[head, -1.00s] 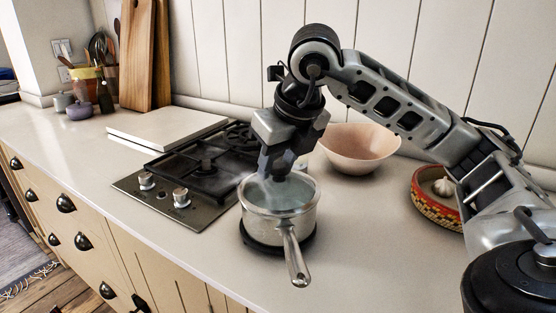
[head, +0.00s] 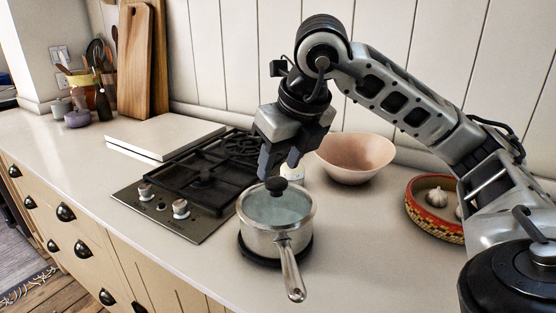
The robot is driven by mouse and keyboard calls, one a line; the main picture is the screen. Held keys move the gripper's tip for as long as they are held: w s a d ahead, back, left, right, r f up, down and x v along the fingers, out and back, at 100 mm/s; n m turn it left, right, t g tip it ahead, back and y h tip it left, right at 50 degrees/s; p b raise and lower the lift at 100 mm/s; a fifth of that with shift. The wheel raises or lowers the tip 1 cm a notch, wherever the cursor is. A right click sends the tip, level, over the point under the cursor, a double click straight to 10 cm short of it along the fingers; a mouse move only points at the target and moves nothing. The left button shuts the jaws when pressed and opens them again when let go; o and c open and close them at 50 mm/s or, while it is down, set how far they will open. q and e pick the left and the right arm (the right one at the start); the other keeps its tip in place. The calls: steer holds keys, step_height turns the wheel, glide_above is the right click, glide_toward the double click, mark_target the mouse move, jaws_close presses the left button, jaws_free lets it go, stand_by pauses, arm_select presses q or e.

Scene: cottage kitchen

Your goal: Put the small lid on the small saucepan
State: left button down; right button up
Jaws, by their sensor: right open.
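The small saucepan (head: 277,240) is steel and stands on a dark round trivet (head: 254,255) on the counter, its handle pointing to the front. The small lid (head: 262,208), glass with a black knob (head: 276,185), lies on top of the saucepan and looks about level on its rim. My right gripper (head: 278,172) is open just above the knob, its fingers pointing down; it looks clear of the knob, though any slight contact is hard to tell. My left gripper is not in view.
A gas hob (head: 190,190) is left of the saucepan, with a white board (head: 160,135) behind it. A pink bowl (head: 355,160) stands behind right, and a patterned basket (head: 425,218) with garlic (head: 436,197) at the right. The counter right of the saucepan is clear.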

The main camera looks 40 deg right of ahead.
arm_select(q)
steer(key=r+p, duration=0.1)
steer(key=p, duration=0.1)
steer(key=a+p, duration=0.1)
steer(key=p, duration=0.1)
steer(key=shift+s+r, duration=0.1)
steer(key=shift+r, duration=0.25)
arm_select(e)
steer(key=v, duration=0.6)
steer(key=shift+s+r, duration=0.2)
steer(key=shift+r, duration=0.15)
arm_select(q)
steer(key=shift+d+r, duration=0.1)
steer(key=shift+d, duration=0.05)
